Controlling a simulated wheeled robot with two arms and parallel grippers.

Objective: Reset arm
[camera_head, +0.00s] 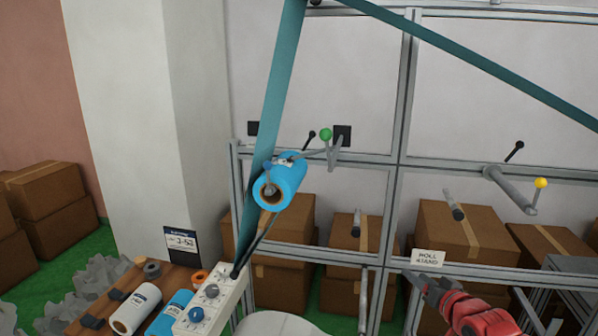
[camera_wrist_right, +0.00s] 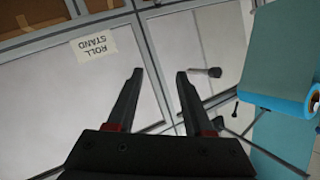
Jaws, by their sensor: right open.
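My right gripper (camera_head: 424,284) is at the lower right of the head view, in front of the frame and just below the ROLL STAND label (camera_head: 428,258). In the right wrist view its two fingers (camera_wrist_right: 158,73) stand apart with nothing between them. A blue roll (camera_head: 279,182) sits on a spindle of the metal frame, with a teal web running up from it; part of the roll shows at the right edge of the wrist view (camera_wrist_right: 310,98). My left gripper is in neither view.
The metal frame (camera_head: 402,100) carries empty spindles, one with a yellow knob (camera_head: 541,183). A green knob (camera_head: 326,134) is near the blue roll. A wooden table (camera_head: 110,298) at lower left holds a white roll (camera_head: 134,308) and a control box (camera_head: 212,303). Cardboard boxes (camera_head: 458,232) stand behind the frame.

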